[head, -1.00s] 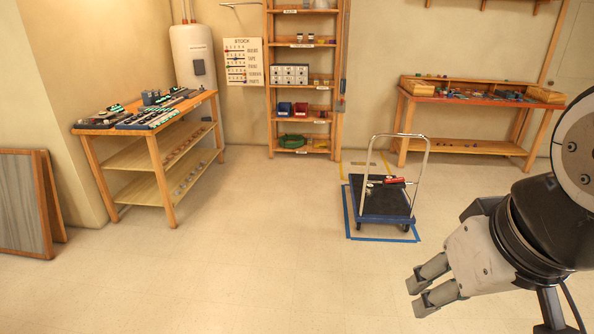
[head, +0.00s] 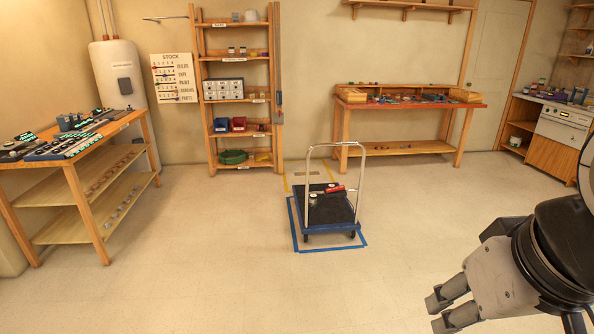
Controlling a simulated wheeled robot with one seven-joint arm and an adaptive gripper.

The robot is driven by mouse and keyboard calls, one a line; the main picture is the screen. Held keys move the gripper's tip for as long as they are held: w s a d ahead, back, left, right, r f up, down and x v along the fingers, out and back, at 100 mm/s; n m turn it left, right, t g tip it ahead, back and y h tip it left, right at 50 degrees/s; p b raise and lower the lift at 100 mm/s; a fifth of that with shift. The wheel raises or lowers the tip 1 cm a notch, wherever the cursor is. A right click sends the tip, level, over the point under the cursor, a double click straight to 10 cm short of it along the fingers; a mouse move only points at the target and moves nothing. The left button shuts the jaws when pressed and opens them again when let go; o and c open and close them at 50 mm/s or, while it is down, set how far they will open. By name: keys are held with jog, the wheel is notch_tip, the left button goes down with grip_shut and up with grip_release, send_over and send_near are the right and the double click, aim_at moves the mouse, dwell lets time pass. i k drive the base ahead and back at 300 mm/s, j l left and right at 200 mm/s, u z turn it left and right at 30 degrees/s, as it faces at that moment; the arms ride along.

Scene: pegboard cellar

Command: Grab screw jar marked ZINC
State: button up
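I cannot make out a jar marked ZINC at this distance. Two small dark-and-white jar-like items (head: 237,50) stand on an upper shelf of the tall wooden shelf unit (head: 206,110), but their labels are too small to read. A pale round container (head: 251,15) stands on the top shelf. My gripper (head: 447,311) is at the lower right, with its two fingers apart and nothing between them. It is far from the shelf unit, above the bare floor.
A blue cart (head: 330,228) with a metal handle stands mid-floor inside blue tape, carrying red and pale items. A workbench (head: 400,104) is at the back, a wooden table (head: 75,170) at the left, a white cabinet unit (head: 565,124) at the right. The near floor is clear.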

aim_at(313, 199)
jog(key=i+z, duration=0.1)
jog(key=i, duration=1.3)
jog(key=i+u, duration=0.1)
jog(key=i, duration=0.35)
jog(key=i+l+u, duration=0.1)
jog(key=i, duration=0.4)
jog(key=i+l+u, duration=0.15)
jog(key=i, duration=0.3)
jog(key=i+l+u, duration=0.1)
jog(key=i, duration=0.35)
jog(key=i+l+u, duration=0.9)
jog(key=i, duration=0.2)
